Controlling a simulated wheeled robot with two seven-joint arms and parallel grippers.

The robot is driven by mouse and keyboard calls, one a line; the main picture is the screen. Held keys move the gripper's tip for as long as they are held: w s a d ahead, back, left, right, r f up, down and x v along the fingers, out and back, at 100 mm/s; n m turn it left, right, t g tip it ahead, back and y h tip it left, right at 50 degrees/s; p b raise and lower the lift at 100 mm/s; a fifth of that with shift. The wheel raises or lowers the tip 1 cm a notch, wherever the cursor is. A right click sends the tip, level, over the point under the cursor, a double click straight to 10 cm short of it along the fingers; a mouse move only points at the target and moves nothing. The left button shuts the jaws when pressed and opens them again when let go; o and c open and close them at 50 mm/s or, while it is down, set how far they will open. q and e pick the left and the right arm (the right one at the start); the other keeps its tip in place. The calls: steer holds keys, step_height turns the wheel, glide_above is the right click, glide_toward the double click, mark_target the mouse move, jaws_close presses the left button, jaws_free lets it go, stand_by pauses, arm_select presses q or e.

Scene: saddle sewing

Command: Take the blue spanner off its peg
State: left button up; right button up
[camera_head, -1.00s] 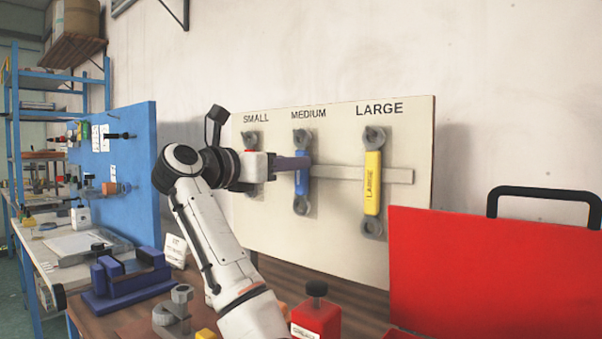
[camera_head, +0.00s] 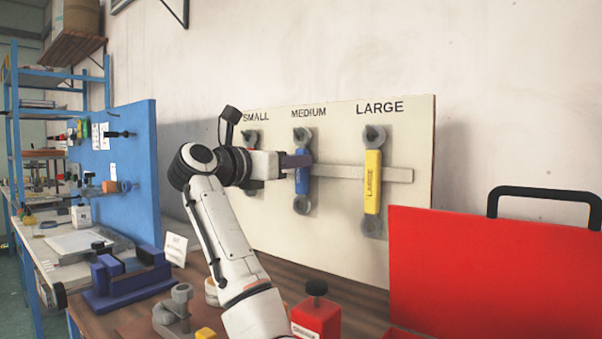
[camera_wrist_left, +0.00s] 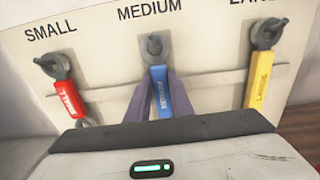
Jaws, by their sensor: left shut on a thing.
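The blue spanner (camera_head: 302,180) hangs under the word MEDIUM on the pale board (camera_head: 340,225), its upper ring at the peg. My left gripper (camera_head: 302,162) is shut on its blue handle. In the left wrist view the left gripper (camera_wrist_left: 160,98) has a purple finger on each side of the blue spanner (camera_wrist_left: 160,84), and its grey upper head still surrounds or sits at the peg; I cannot tell exactly which. The spanner's lower end is hidden by the gripper body in the wrist view. My right gripper is not in view.
A yellow spanner (camera_head: 372,185) hangs to the right under LARGE. A red spanner (camera_wrist_left: 70,98) hangs to the left under SMALL. A red case (camera_head: 490,275), a red box (camera_head: 316,318) and a blue-purple fixture (camera_head: 128,280) are nearby on the workbench.

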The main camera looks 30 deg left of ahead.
arm_select(q)
steer(key=shift+s+r+p, duration=0.25)
steer(key=shift+r+p, duration=0.05)
steer(key=shift+p, duration=0.1)
steer(key=shift+s+r+p, duration=0.15)
steer(key=shift+s+p, duration=0.15)
steer(key=shift+s, duration=0.15)
stand_by(0.4)
steer(key=shift+s+a+r, duration=0.1)
steer(key=shift+s+r, duration=0.05)
steer(key=shift+s, duration=0.95)
steer(key=s, duration=0.6)
steer(key=shift+a+r+p, duration=0.25)
steer(key=shift+a+p, duration=0.05)
steer(key=shift+p, duration=0.05)
